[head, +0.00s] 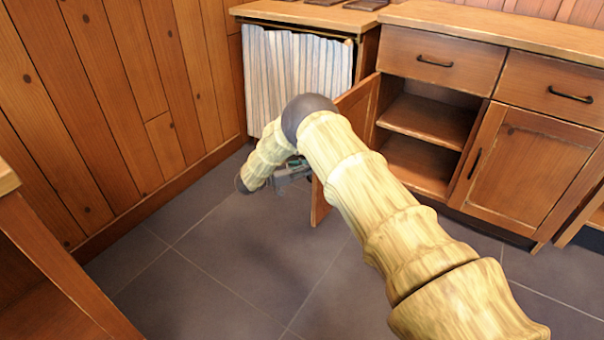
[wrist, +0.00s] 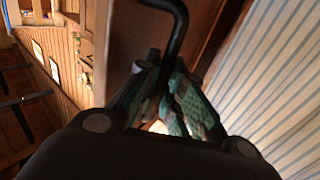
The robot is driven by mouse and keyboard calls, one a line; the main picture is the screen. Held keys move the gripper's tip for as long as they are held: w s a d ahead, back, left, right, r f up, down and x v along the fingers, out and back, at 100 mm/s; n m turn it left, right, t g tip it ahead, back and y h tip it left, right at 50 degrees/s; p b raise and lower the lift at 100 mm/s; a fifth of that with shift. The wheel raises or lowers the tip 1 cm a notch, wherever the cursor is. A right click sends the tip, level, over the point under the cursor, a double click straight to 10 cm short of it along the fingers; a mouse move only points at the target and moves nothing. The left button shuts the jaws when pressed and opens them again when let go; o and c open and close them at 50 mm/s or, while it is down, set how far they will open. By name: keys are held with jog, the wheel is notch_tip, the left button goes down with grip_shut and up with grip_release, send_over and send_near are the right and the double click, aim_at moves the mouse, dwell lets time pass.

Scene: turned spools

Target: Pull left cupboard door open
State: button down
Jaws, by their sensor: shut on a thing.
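The left cupboard door (head: 359,98) stands swung well out from its cupboard, and my arm hides much of it in the head view. The cupboard's inside (head: 428,122) shows, with an empty shelf. My gripper (head: 291,172) is at the door's outer side, partly hidden behind my arm. In the wrist view my gripper (wrist: 170,82) has its green-padded fingers closed around the black door handle (wrist: 178,28). The handle's lower end is hidden between the fingers.
A closed right cupboard door (head: 526,165) and drawers (head: 440,58) are beside the opening. A pale striped curtain (head: 290,75) hangs under the counter at the back. A wooden wall (head: 110,90) stands at left. Tiled floor (head: 220,260) is clear in front.

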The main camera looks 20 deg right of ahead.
jog(key=shift+w+g, duration=0.3)
jog(key=shift+w, duration=0.2)
jog(key=shift+r, duration=0.1)
jog(key=c, duration=1.5)
grip_release()
jog(key=shift+a, duration=0.15)
jog(key=shift+w+a, duration=0.1)
jog(key=shift+a, duration=0.05)
jog(key=a, duration=1.1)
jog(key=shift+w+a, duration=0.2)
jog(key=shift+a, duration=0.2)
